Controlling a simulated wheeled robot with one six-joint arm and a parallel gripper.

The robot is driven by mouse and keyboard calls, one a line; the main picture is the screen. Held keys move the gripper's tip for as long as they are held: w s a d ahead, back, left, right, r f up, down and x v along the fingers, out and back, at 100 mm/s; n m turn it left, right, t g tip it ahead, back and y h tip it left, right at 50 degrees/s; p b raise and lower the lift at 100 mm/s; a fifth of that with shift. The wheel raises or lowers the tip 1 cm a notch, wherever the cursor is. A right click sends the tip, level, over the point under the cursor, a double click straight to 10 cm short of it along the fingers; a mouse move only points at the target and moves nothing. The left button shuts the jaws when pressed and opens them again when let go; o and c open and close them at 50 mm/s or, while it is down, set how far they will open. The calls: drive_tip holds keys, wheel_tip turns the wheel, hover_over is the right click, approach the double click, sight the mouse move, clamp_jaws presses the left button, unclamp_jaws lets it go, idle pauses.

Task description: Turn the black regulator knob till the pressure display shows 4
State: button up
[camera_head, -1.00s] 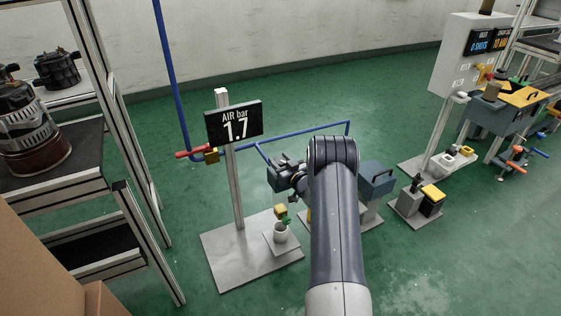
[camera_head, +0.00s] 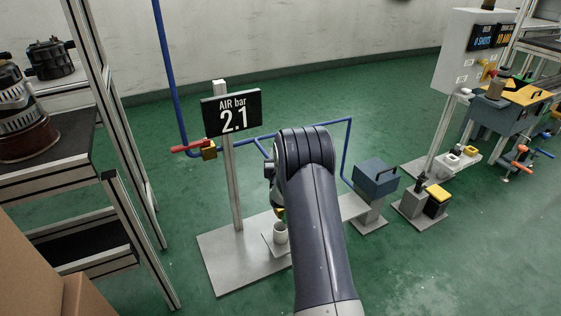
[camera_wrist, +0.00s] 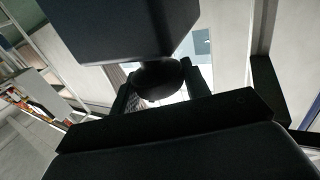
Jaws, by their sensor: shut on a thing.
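The pressure display (camera_head: 232,113) on its post reads "AIR bar 2.1". In the wrist view the black regulator knob (camera_wrist: 157,76) is a dark round shape below a large dark block, the regulator body (camera_wrist: 120,28). My gripper (camera_wrist: 160,90) is shut on the knob, with one finger on each side of it. In the head view my arm hides the knob and nearly all of the gripper.
A blue-grey box (camera_head: 375,178) stands to the right. A shelf rack (camera_head: 113,195) is at the left.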

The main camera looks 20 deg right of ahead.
drive_tip(key=m+g+h, duration=0.2)
drive_tip(key=h, duration=0.1)
drive_tip(key=m+g+h, duration=0.1)
drive_tip(key=m+h, duration=0.1)
drive_tip(key=shift+a+r+g+h, duration=0.1)
drive_tip(key=shift+g+h, duration=0.3)
drive_tip(key=m+g+h+p, duration=0.1)
drive_tip(key=m+g+h, duration=0.2)
drive_tip(key=g, duration=0.1)
drive_tip(key=shift+w+m, duration=0.1)
drive_tip(key=shift+m, duration=0.2)
drive_tip(key=shift+m+g+h, duration=0.9)
drive_tip(key=shift+m+g, duration=0.8)
drive_tip(key=shift+g, duration=0.8)
drive_tip(key=o, duration=1)
drive_tip(key=shift+c, duration=0.2)
drive_tip(key=p+v, duration=0.2)
drive_tip(key=v, duration=0.8)
drive_tip(key=shift+a+p, duration=0.3)
